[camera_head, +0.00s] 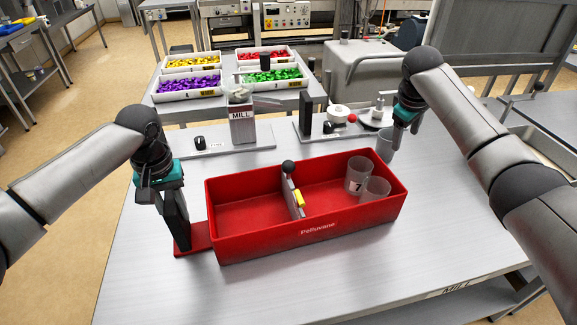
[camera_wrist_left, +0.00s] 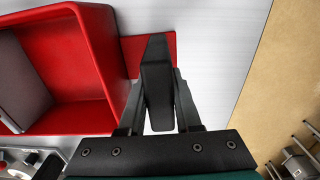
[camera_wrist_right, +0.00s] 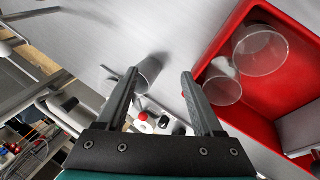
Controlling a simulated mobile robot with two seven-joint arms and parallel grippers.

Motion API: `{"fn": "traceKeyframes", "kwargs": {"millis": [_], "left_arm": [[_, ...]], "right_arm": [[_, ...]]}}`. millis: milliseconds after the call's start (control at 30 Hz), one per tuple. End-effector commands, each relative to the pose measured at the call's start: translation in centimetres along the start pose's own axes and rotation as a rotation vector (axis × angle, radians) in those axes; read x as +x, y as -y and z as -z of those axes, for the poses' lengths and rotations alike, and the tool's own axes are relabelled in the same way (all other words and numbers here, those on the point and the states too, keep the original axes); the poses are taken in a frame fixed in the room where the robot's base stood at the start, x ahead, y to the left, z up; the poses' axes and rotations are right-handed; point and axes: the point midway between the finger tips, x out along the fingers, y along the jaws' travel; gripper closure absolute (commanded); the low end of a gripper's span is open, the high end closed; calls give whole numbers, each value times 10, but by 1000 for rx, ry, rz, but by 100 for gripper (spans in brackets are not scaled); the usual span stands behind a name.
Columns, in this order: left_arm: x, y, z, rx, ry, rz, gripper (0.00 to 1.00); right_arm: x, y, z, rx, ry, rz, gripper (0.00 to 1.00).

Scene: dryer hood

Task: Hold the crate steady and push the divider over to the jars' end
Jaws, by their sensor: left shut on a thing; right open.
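A red crate (camera_head: 262,235) stands on the table. Its divider (camera_head: 291,192), a grey plate with a black knob and a yellow part, stands across it near the middle. Two clear jars (camera_head: 357,175) (camera_head: 375,190) stand in the right end, one marked 7. My left gripper (camera_wrist_left: 157,100) is shut on the black upright handle (camera_head: 177,220) on the crate's left-end red tab. My right gripper (camera_wrist_right: 160,85) is open behind the crate's right end, by a clear cup (camera_head: 386,145) outside the crate. I cannot tell whether it touches the cup.
Behind the crate stand a box marked MILL (camera_head: 242,125) and a board (camera_head: 340,130) with small parts. Farther back are trays of yellow, red, purple and green pieces (camera_head: 190,85). The table in front of the crate is clear.

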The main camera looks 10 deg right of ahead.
Motion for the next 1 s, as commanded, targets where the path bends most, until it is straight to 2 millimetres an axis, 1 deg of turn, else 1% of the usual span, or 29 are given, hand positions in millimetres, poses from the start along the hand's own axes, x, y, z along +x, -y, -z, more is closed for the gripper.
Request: {"fn": "traceKeyframes", "kwargs": {"millis": [33, 67, 100, 167, 200, 300, 400, 500, 533, 600, 667, 767, 867, 1000], "left_arm": [[6, 0, -4, 2, 14, 5, 100], [6, 0, -4, 2, 14, 5, 100], [6, 0, -4, 2, 14, 5, 100], [6, 0, -4, 2, 14, 5, 100], [6, 0, -4, 2, 14, 5, 100], [6, 0, -4, 2, 15, 5, 100], [6, 1, -4, 2, 15, 5, 100], [6, 1, -4, 2, 15, 5, 100], [6, 1, -4, 2, 15, 5, 100], [6, 1, -4, 2, 15, 5, 100], [6, 1, -4, 2, 15, 5, 100], [6, 1, -4, 2, 15, 5, 100], [6, 1, -4, 2, 15, 5, 100], [6, 1, -4, 2, 15, 5, 100]], "right_arm": [[-15, 25, 22, -126, -34, 41, 31], [-24, 39, 33, -205, -51, 65, 31], [-37, 59, 45, -314, -73, 95, 31], [-56, 88, 62, -479, -108, 134, 31], [-69, 106, 71, -588, -131, 157, 31], [-100, 149, 86, -850, -185, 203, 31], [-126, 183, 94, -1074, -229, 232, 31], [-144, 207, 96, -1240, -261, 247, 31], [-149, 212, 96, -1279, -268, 251, 31], [-156, 221, 96, -1344, -279, 256, 31], [-158, 226, 96, -1380, -285, 259, 31], [-154, 231, 96, -1403, -287, 263, 31], [-140, 236, 96, -1402, -286, 264, 31], [-114, 245, 97, -1399, -284, 266, 31]]}}
